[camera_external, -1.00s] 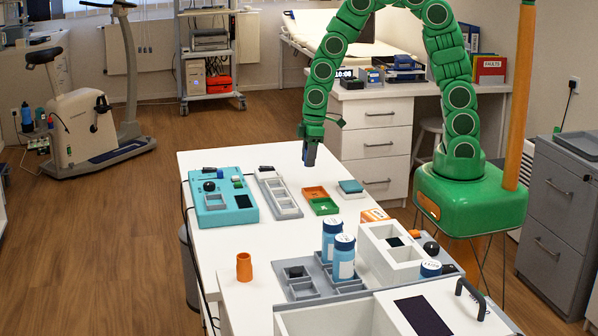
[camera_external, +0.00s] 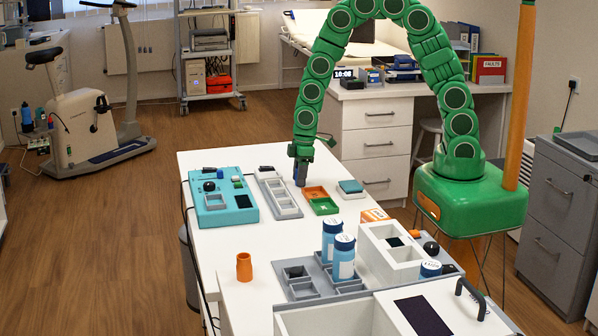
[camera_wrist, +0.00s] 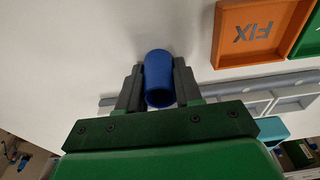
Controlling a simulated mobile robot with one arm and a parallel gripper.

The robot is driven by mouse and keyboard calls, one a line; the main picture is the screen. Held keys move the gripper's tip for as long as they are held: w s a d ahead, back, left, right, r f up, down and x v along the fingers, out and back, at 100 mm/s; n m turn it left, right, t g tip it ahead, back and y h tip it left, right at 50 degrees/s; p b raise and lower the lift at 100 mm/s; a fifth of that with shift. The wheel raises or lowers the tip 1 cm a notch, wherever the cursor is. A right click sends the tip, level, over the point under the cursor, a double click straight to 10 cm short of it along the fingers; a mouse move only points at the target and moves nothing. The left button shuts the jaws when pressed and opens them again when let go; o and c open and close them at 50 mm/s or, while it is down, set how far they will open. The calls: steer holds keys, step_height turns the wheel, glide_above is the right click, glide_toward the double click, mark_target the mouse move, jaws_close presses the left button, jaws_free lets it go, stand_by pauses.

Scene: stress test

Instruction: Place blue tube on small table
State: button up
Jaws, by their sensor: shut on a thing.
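The blue tube (camera_wrist: 158,75) shows in the wrist view between the two dark fingers of my gripper (camera_wrist: 157,90). My gripper is shut on it. In the outside view my gripper (camera_external: 300,178) points down, low over the far part of the white table (camera_external: 225,266), just left of the orange tray (camera_external: 315,192). The tube cannot be made out there. From these views I cannot tell whether the tube touches the tabletop.
A green tray (camera_external: 324,206) adjoins the orange one. A grey-white compartment strip (camera_external: 283,204) and a teal box (camera_external: 221,198) lie to the left. The tabletop between the teal box and the orange cup (camera_external: 244,267) is clear.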

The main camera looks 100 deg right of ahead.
steer(key=shift+f, duration=0.1)
steer(key=o, duration=1.1)
steer(key=shift+s+a+r, duration=0.1)
steer(key=shift+s+r, duration=0.15)
steer(key=shift+r, duration=1.8)
steer(key=shift+s+d+r, duration=0.1)
steer(key=shift+s+r, duration=0.15)
steer(key=shift+r, duration=1.8)
steer(key=shift+s+a+r, duration=0.1)
steer(key=shift+s+r, duration=0.15)
steer(key=shift+r, duration=1.8)
steer(key=s+a+r+g, duration=0.1)
steer(key=s+a+r, duration=0.5)
steer(key=s, duration=0.3)
steer(key=s+a+r+g, duration=0.1)
steer(key=s+a+r, duration=0.4)
steer(key=s+a, duration=0.4)
steer(key=shift+s+a+r, duration=0.2)
steer(key=shift+a+r, duration=0.05)
steer(key=shift+r, duration=0.15)
steer(key=shift+o, duration=0.3)
steer(key=s+a+r+g, duration=0.1)
steer(key=s+a+r, duration=0.1)
steer(key=s, duration=0.7)
steer(key=shift+s+a, duration=0.15)
steer(key=shift+a, duration=0.2)
